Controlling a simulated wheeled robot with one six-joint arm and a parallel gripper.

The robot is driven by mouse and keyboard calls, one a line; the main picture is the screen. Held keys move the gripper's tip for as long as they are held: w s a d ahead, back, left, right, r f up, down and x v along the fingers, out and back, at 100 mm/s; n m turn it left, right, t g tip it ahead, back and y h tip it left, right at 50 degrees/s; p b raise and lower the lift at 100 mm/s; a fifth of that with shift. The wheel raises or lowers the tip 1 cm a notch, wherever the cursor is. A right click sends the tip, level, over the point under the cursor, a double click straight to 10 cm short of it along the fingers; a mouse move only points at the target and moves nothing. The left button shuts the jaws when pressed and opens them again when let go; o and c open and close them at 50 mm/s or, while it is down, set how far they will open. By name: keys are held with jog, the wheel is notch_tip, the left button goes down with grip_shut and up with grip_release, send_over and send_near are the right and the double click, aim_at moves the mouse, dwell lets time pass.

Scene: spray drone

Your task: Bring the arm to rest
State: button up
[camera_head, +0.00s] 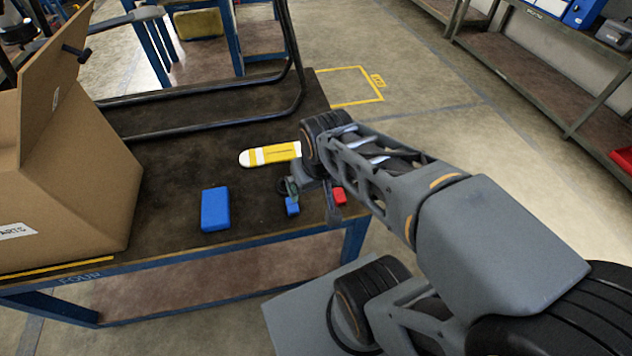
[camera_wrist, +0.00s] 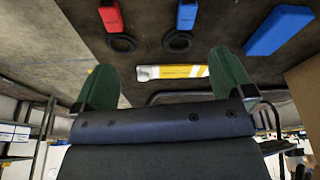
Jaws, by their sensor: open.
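My arm reaches from the lower right over the workbench (camera_head: 165,178) in the head view. My gripper (camera_head: 312,200) is above the bench's right front part and partly hidden by the wrist. In the wrist view, my gripper (camera_wrist: 163,62) shows two green fingers spread wide apart, with nothing held between them. A yellow-and-white flat piece (camera_head: 268,155) lies on the bench beyond the gripper; it also shows in the wrist view (camera_wrist: 172,72), apart from the fingers. A small blue piece (camera_head: 292,206) and a red piece (camera_head: 340,196) are close to the gripper in the head view.
A blue block (camera_head: 215,209) lies on the bench left of the gripper. An open cardboard box (camera_head: 75,170) stands at the left. A black tube frame (camera_head: 205,124) spans the back. The floor (camera_head: 450,130) beyond the arm is clear up to shelves (camera_head: 545,70).

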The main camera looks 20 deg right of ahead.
dwell(0.3)
notch_tip(320, 180, up, 22)
jog(key=a+p, duration=0.1)
jog(key=p, duration=1.9)
jog(key=shift+t, duration=0.3)
